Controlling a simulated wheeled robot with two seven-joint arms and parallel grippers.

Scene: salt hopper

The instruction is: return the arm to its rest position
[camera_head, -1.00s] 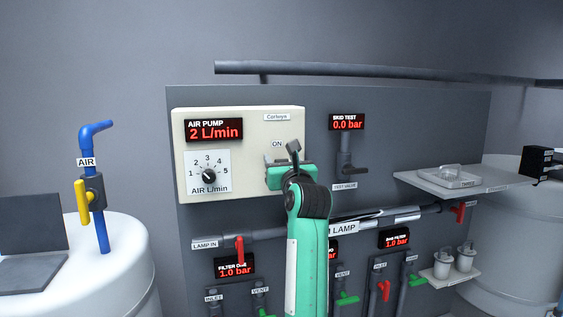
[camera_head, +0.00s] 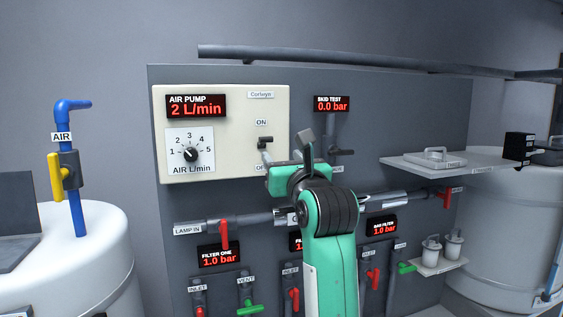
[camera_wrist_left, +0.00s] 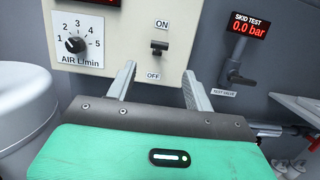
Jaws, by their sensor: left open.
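My left arm rises from the bottom middle of the head view, with its green and black links in front of the grey panel. My left gripper (camera_head: 287,150) is at the lower right of the cream air pump box (camera_head: 225,100). In the left wrist view the gripper (camera_wrist_left: 160,85) has its two grey fingers spread with nothing between them. The black ON/OFF switch (camera_head: 265,141) shows beyond the fingers, apart from them; it also shows in the left wrist view (camera_wrist_left: 159,47). My right gripper is not in view.
A skid test valve (camera_head: 332,150) is just right of my gripper. A horizontal lamp pipe with red handles (camera_head: 224,234) crosses the panel behind my arm. A shelf (camera_head: 400,161) juts out at right. A white tank with a blue air pipe (camera_head: 74,200) stands at left.

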